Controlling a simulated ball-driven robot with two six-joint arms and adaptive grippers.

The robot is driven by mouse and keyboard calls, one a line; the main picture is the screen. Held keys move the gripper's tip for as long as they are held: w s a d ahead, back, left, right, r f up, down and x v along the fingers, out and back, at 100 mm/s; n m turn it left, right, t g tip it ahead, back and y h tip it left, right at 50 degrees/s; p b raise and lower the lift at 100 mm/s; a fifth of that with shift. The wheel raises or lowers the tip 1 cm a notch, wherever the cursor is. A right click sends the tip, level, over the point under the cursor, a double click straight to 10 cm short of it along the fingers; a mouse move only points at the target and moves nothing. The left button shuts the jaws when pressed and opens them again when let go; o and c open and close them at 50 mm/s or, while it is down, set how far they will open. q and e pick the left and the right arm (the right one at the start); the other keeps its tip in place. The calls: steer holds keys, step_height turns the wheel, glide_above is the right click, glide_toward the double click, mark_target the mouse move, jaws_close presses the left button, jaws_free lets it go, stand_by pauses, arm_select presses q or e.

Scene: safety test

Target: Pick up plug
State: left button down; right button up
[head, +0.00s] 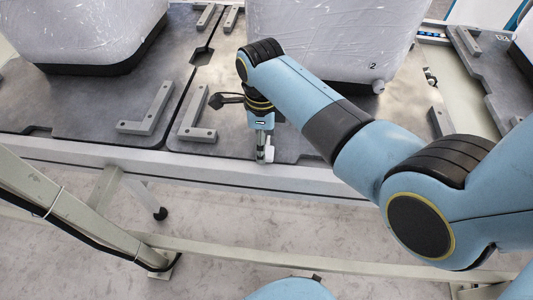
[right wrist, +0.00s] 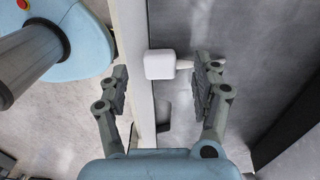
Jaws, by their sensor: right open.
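The plug is a small white block with rounded edges and a paler narrow end pointing right in the right wrist view (right wrist: 159,65). In the head view a small white piece of it shows (head: 269,154) near the front edge of the grey table. My right gripper (right wrist: 161,82) is open, its two fingers spread on either side in the wrist view, with the block near the fingertips. Contact with it cannot be told. In the head view the right gripper (head: 263,143) points down at the table edge and partly hides the plug. My left gripper is not in view.
The grey table (head: 235,100) carries L-shaped metal brackets (head: 150,108), one close left of the right gripper (head: 195,120). Two large white wrapped bins (head: 85,28) (head: 330,38) stand behind. A pale rail (head: 90,155) runs along the table's front, with floor below.

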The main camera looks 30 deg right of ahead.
mark_target(267, 154)
step_height(267, 154, down, 3)
steer(key=shift+d+b, duration=0.1)
steer(key=shift+b, duration=0.25)
steer(key=shift+r, duration=0.1)
steer(key=c, duration=1.3)
